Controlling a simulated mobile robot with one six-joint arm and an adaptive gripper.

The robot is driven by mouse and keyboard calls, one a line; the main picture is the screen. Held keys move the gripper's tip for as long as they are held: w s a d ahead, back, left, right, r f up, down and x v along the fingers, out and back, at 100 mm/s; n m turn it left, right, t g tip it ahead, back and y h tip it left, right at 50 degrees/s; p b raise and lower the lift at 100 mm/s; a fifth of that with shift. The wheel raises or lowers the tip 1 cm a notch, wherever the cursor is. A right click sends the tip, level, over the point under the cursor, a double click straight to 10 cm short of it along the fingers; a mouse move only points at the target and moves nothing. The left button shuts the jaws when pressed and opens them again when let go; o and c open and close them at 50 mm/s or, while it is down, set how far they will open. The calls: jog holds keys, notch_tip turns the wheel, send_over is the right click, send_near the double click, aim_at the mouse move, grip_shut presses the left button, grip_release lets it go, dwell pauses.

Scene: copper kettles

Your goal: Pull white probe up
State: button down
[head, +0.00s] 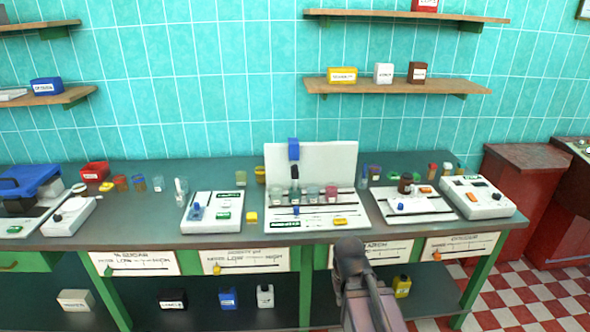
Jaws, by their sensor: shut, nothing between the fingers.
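A slim white object (179,184), which looks like the white probe, stands upright in a small clear glass on the bench, left of the middle. It is small in the picture, and its lower end is hard to make out. My gripper (349,243) is dark and shows at the bottom centre, in front of the bench's front edge. It is shut and empty. It is well to the right of the white probe and apart from it. The fingertips are hard to separate at this size.
A white device with a blue knob (196,213) stands right of the probe. A white station with a tall back panel (335,165) and several jars stands mid-bench. More white devices (478,197) stand at right. A blue-lidded machine (28,182) is far left. Wall shelves (398,86) hang above.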

jog(key=c, duration=0.8)
grip_release()
jog(key=shift+w, duration=0.2)
jog(key=o, duration=0.3)
jog(key=shift+w+a+r, duration=0.15)
jog(key=shift+w+a, duration=0.05)
jog(key=shift+w, duration=0.3)
jog(key=shift+o, duration=0.3)
jog(key=w+a+r+n+t+y+p, duration=0.2)
jog(key=w, duration=0.6)
jog(key=shift+w+r, duration=0.15)
jog(key=shift+w, duration=0.2)
jog(key=n+t+y+p, duration=0.3)
jog(key=t+y+p, duration=0.15)
jog(key=t, duration=0.55)
send_near(296, 166)
jog(key=s+r, duration=0.1)
jog(key=s, duration=0.2)
jog(key=shift+w+d+r, duration=0.1)
jog(key=shift+d+r, duration=0.1)
jog(key=shift+d, duration=0.3)
jog(key=shift+w, duration=0.1)
jog(key=shift+h, duration=0.25)
jog(key=b+x, duration=0.5)
jog(key=x, duration=0.8)
jog(key=shift+w+a+f, duration=0.1)
jog(key=shift+w+a, duration=0.15)
